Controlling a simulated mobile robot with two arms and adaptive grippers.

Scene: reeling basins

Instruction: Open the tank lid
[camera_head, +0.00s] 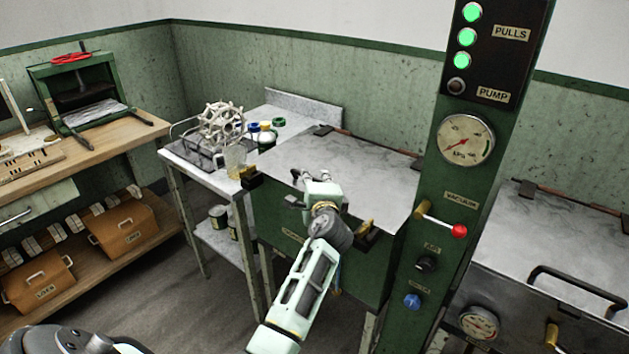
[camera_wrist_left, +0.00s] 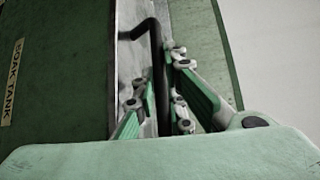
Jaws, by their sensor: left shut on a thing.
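The tank (camera_head: 345,245) is a green box whose front reads "SOAK TANK" in the left wrist view (camera_wrist_left: 60,130). Its grey mottled lid (camera_head: 340,160) lies flat on top, with hinges along the back edge. A dark bar handle (camera_wrist_left: 157,50) runs along the lid's front in the left wrist view. My left gripper (camera_head: 308,178) reaches over the tank's front edge. Its fingers (camera_wrist_left: 162,95) are shut on the handle, one on each side. The gripper body hides most of the handle in the head view. My right gripper is not in view.
A green control column (camera_head: 440,190) with a gauge and a red-knobbed lever (camera_head: 459,230) stands close right of the tank. Brass latches (camera_head: 367,228) sit at the tank's front edge. A side table (camera_head: 180,150) on the left holds a pale wheel (camera_head: 221,122) and jars.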

